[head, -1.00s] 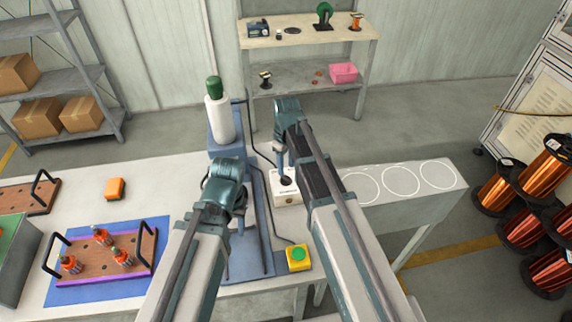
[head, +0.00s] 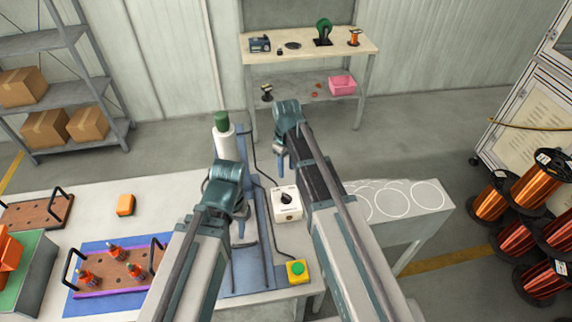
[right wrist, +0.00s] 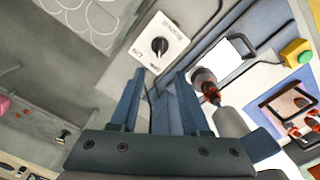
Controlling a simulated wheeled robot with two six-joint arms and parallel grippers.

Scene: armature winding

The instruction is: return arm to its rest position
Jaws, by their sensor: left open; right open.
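My right gripper (head: 280,160) is open and empty, held up behind the white switch box (head: 287,212) in the head view. In the right wrist view its two fingers (right wrist: 157,100) are spread, with nothing between them. The box's black knob (right wrist: 160,45) shows beyond the fingertips, apart from them. My left gripper (head: 240,222) is open over the blue machine base (head: 250,280); its fingertips are small and partly hidden by its own body. An armature with a red part (right wrist: 205,84) shows at the machine in the right wrist view.
A wooden tray (head: 147,280) with several armatures lies on a blue mat at left. A yellow box with a green button (head: 297,271) sits at the bench's front edge. White circles (head: 410,202) mark a clear surface at right. Copper spools (head: 540,185) stand at far right.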

